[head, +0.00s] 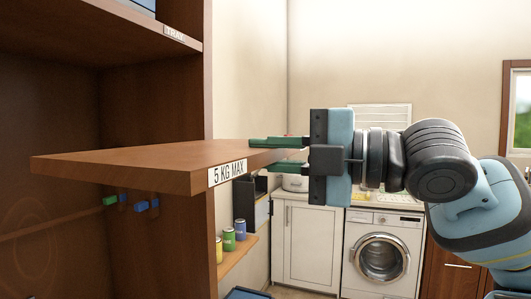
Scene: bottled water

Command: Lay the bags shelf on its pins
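The bags shelf, a brown wooden board (150,160) with a "5 KG MAX" label on its front corner, is held roughly level in the air in front of the wooden cabinet (212,100). My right gripper (283,155) comes in from the right and is shut on the board's right edge, one green finger above and one below. Small blue and green pins (140,206) show lower down inside the cabinet, below the board and apart from it. The board hides part of the cabinet interior. My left gripper is not in view.
A fixed upper shelf (150,30) marked "TRAY" is above the board. Several coloured cans (228,240) stand on a small ledge (240,257) at lower centre. A washing machine (381,255) and a white cupboard (305,245) stand behind.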

